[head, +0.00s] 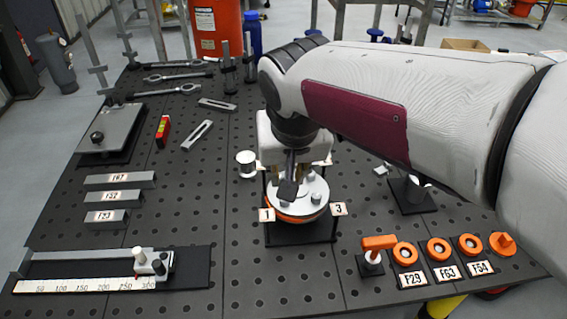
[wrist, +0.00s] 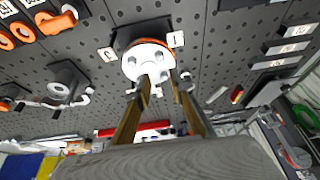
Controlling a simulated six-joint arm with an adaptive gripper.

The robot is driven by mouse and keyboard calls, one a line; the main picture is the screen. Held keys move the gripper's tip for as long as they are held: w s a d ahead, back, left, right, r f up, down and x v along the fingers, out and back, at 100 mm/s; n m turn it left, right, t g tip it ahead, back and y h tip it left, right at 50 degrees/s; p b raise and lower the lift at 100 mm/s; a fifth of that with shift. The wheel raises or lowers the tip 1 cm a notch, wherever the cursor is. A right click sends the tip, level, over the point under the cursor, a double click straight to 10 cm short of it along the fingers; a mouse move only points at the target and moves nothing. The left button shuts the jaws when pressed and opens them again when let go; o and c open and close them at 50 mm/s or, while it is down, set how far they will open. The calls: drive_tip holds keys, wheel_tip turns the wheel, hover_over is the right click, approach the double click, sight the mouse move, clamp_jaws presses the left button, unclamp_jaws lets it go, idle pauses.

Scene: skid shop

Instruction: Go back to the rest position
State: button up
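My gripper (head: 289,185) hangs pointing down over a round silver flange with an orange lower rim (head: 312,200). In the wrist view my gripper's two fingers (wrist: 162,84) stand apart with nothing seen held between them. The flange (wrist: 148,52) shows beyond the fingertips, with small studs on its face. It sits on a dark stand with tags marked 1 and 3 (head: 339,209). In the head view the gripper hides part of the flange, and I cannot tell whether the fingertips touch it. My arm reaches in from the right.
Orange-ringed parts (head: 438,249) and an orange-handled tool (head: 377,245) line the front right. Grey bars (head: 119,181), a ruler slide (head: 92,284) and a plate stand (head: 112,130) are at left. Wrenches (head: 165,91) and upright posts (head: 226,68) lie behind. A silver cylinder (head: 246,163) stands beside the stand.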

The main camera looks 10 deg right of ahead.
drive_tip(key=shift+s+r, duration=0.1)
drive_tip(key=shift+r, duration=0.15)
idle(0.6)
drive_tip(key=s+d+f, duration=0.1)
drive_tip(key=s+d, duration=0.4)
drive_tip(key=s, duration=0.3)
drive_tip(key=s+d+f+t, duration=0.1)
drive_tip(key=s+d+f, duration=0.1)
drive_tip(key=s+d, duration=0.4)
drive_tip(key=s, duration=0.3)
drive_tip(key=shift+d, duration=0.25)
drive_tip(key=shift+o, duration=0.4)
idle(2.4)
